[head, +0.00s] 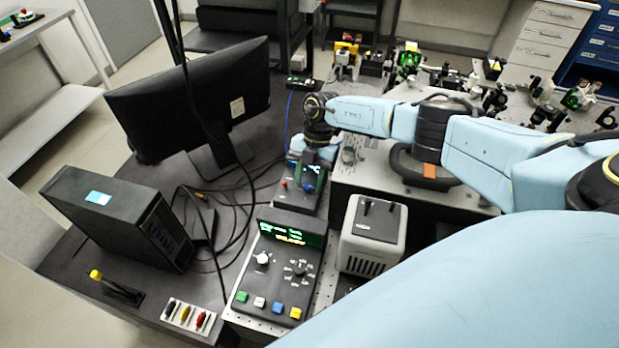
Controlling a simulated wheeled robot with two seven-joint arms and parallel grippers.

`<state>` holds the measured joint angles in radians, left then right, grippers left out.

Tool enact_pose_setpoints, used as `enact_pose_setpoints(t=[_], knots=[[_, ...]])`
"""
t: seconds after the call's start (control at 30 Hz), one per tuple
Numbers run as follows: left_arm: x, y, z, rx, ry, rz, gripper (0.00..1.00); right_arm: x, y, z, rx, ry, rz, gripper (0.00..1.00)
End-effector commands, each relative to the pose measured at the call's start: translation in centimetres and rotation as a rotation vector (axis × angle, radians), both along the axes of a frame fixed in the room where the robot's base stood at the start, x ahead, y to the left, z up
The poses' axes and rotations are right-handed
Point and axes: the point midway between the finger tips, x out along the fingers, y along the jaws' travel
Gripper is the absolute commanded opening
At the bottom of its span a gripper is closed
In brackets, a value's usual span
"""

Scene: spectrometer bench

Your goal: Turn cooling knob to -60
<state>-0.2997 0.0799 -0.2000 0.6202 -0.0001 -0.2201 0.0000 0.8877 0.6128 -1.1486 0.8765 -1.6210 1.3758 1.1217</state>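A dark control box (276,275) with a lit green and yellow screen (291,233) stands at the lower middle. It has a pale plain knob (262,258) and a second knob (299,268) ringed by dial marks. I cannot read the labels or tell which is the cooling knob. Behind it stands a smaller box (300,194) with a lit display and a red knob. My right arm comes in from the right, and its gripper (316,158) points down at this rear box. Its fingertips are not clear, so contact and opening cannot be told. My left gripper is not in view.
A grey-white unit (374,236) stands right of the control box. A monitor (195,95), a black computer case (125,215) and loose cables (225,215) lie to the left. Optics parts (408,60) crowd the bench at the back.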

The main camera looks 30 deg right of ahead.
Motion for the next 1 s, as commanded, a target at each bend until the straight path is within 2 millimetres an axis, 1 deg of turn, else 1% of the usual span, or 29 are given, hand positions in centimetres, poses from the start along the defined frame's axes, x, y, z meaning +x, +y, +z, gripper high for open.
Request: enact_pose_setpoints(t=[0.23,0.37,0.47,0.7,0.8,0.9,1.0], knots=[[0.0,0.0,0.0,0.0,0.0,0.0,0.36,0.0,-0.1,0.1,0.0,0.001,0.0,0.41],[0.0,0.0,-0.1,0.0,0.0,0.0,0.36,0.3,-0.5,1.3,-0.001,-0.001,0.0,0.41],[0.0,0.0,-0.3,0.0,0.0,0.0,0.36,0.7,-1.2,3.0,-0.001,-0.003,0.0,0.41],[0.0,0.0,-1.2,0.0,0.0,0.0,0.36,1.9,-2.9,8.0,-0.002,-0.005,0.0,0.41],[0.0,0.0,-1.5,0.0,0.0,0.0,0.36,2.3,-3.5,9.8,-0.001,-0.004,0.0,0.41],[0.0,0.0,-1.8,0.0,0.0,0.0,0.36,2.5,-3.9,11.1,-0.001,-0.003,-0.001,0.41],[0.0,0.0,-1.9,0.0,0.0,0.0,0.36,2.7,-4.2,11.9,0.0,0.0,-0.001,0.41]])
